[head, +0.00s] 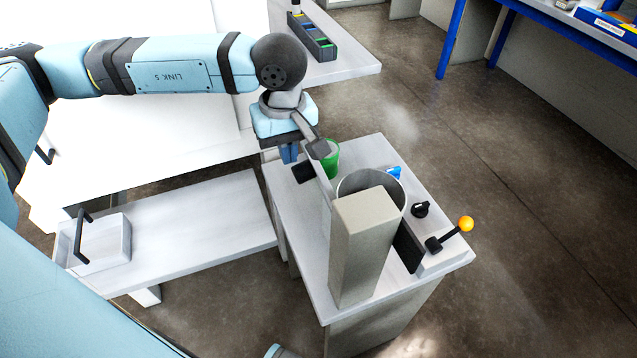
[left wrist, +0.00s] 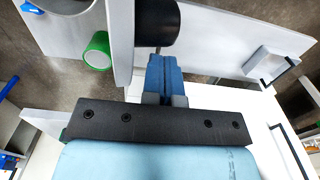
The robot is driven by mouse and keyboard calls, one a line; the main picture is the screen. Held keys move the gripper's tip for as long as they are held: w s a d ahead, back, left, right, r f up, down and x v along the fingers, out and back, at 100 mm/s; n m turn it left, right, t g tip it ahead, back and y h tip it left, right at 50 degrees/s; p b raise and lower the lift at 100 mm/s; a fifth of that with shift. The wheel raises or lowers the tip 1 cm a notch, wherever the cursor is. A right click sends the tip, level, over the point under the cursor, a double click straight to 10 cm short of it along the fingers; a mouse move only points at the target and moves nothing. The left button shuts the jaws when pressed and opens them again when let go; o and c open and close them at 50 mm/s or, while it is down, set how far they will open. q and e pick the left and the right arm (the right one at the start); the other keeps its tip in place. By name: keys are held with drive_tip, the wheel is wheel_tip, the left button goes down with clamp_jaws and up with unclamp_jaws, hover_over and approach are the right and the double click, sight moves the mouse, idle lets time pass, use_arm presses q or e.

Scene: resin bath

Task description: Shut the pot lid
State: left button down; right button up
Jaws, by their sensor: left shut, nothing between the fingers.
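The pot (head: 385,190) is a grey round vessel on a small grey-white stand, partly hidden by a tall beige block. What looks like its lid (head: 325,192) stands upright, edge-on, at the pot's left side, so the pot's mouth is uncovered. A black knob (head: 303,172) sticks out from the lid's left face. In the left wrist view the lid (left wrist: 121,40) is a pale upright panel with the black knob (left wrist: 157,24) beside it. My left gripper (head: 289,157) has blue fingers, shut and empty, close to the knob. Whether they touch it I cannot tell. My right gripper is out of view.
A green cup (head: 332,160) stands behind the lid. A beige block (head: 360,250) rises in front of the pot. A handled tray (head: 105,243) sits on the left bench.

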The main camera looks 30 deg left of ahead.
use_arm(q)
drive_tip(key=shift+w+d+r+b, duration=0.2)
drive_tip(key=shift+w+d+b, duration=0.05)
drive_tip(key=shift+w+d, duration=0.6)
drive_tip(key=shift+w+d+r+b, duration=0.15)
drive_tip(key=shift+w+d+b, duration=0.05)
drive_tip(key=shift+w+d, duration=0.6)
drive_tip(key=w+d+r+b, duration=0.1)
drive_tip(key=w+d, duration=0.2)
drive_tip(key=w, duration=0.2)
drive_tip(key=shift+d, duration=0.4)
drive_tip(key=shift+r, duration=0.15)
wheel_tip(320, 180, up, 8)
drive_tip(key=p, duration=0.3)
idle(0.4)
